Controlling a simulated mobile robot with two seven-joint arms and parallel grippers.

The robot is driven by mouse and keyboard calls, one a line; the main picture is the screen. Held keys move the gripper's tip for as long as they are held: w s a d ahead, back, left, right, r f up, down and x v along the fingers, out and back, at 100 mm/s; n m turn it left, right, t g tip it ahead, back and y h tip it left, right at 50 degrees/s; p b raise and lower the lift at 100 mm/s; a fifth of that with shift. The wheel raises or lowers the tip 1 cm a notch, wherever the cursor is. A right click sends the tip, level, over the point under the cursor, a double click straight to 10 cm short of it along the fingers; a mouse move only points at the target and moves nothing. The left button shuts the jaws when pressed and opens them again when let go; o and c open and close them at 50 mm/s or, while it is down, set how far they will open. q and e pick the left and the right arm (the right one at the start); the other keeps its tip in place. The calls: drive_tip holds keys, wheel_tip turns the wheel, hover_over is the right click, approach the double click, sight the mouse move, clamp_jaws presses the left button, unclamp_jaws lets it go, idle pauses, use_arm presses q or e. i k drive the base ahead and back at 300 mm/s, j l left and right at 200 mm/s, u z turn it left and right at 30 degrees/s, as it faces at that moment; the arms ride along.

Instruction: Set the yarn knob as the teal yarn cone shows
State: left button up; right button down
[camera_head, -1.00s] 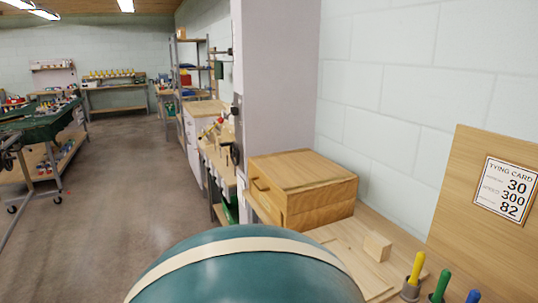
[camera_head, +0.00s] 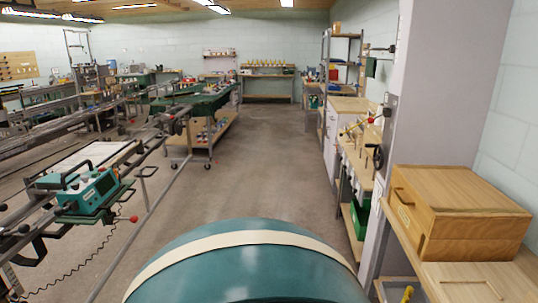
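I cannot make out the teal yarn cone or the yarn knob in this view. A teal control box (camera_head: 92,190) with a small screen and a black handle sits on the long machine frame at the left. Its controls are too small to tell apart. Several small yellowish items, perhaps cones, stand on the far bench (camera_head: 268,78); none there reads as teal. Neither of my grippers is in view.
A wooden box (camera_head: 455,215) sits on the right-hand bench. Beyond it stand a workbench with a vise (camera_head: 355,150) and a shelf rack (camera_head: 340,60). A green-topped cart (camera_head: 200,105) stands left of the aisle. The concrete floor (camera_head: 265,160) between is clear.

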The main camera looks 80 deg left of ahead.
sight(75, 186)
drive_tip(key=k+j+u, duration=0.1)
drive_tip(key=u, duration=0.35)
drive_tip(key=k+j+u, duration=0.1)
drive_tip(key=j+u, duration=0.2)
drive_tip(key=u, duration=0.15)
drive_tip(key=j+u, duration=0.25)
drive_tip(key=u, duration=0.2)
drive_tip(key=j+u, duration=0.3)
drive_tip(key=j, duration=0.25)
drive_tip(key=j+u, duration=0.3)
drive_tip(key=j, duration=0.2)
